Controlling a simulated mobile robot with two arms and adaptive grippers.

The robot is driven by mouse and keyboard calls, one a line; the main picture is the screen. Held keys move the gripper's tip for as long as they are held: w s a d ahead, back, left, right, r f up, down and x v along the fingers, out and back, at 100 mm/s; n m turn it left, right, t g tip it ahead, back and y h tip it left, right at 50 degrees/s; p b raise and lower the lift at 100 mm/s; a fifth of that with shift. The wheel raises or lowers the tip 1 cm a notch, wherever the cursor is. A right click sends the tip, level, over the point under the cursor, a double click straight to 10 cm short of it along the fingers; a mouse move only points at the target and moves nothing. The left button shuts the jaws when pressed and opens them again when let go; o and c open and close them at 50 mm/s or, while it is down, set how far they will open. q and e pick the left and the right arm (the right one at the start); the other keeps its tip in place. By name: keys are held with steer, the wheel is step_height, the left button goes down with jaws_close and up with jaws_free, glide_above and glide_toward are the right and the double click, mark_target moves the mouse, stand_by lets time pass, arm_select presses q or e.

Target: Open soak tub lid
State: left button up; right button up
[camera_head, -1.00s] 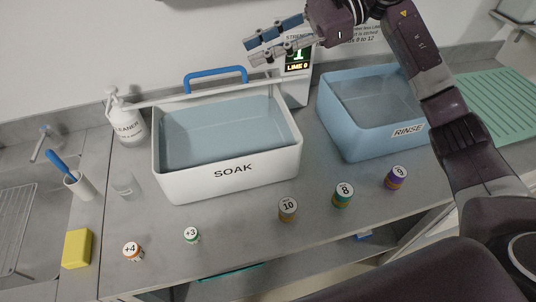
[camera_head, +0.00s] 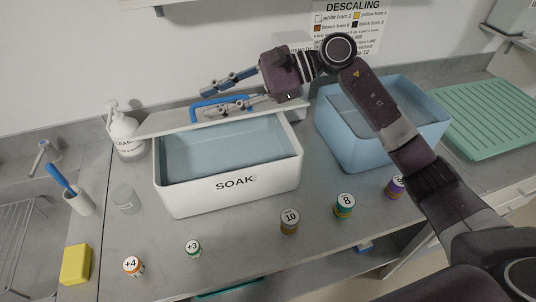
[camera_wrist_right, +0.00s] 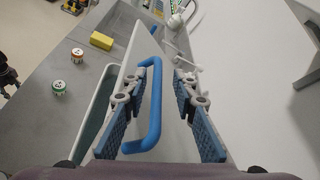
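The white soak tub (camera_head: 237,184), labelled SOAK, stands on the counter with its top uncovered and bluish liquid inside. Its white lid (camera_head: 160,125) lies along the tub's back edge, with a blue handle (camera_head: 204,103). My right gripper (camera_head: 207,101) is over the handle, its fingers spread. In the right wrist view, the blue handle (camera_wrist_right: 155,112) is between the open fingers, closer to the left finger, and the lid (camera_wrist_right: 140,50) is beneath. I cannot tell whether a finger touches the handle. My left gripper is not in view.
A blue rinse tub (camera_head: 345,140) stands right of the soak tub, partly behind my right arm. A white bottle (camera_head: 124,130) and a clear cup (camera_head: 126,198) stand at left. Several small numbered jars, including 10 (camera_head: 290,222), line the front counter. A yellow sponge (camera_head: 76,264) lies front left.

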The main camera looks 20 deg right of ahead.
steer(key=s+f+n+t+y+p, duration=0.15)
steer(key=s+f+n, duration=0.3)
steer(key=f, duration=0.65)
steer(key=s+d+m+g+b, duration=0.2)
steer(key=s+d+m+b, duration=0.2)
steer(key=d+b, duration=0.4)
steer(key=shift+s+d+r+m+b, duration=0.2)
steer(key=shift+d+r+m+b, duration=0.2)
steer(key=shift+b, duration=0.4)
steer(key=shift+s+a, duration=0.1)
steer(key=shift+a, duration=0.05)
steer(key=shift+c, duration=0.4)
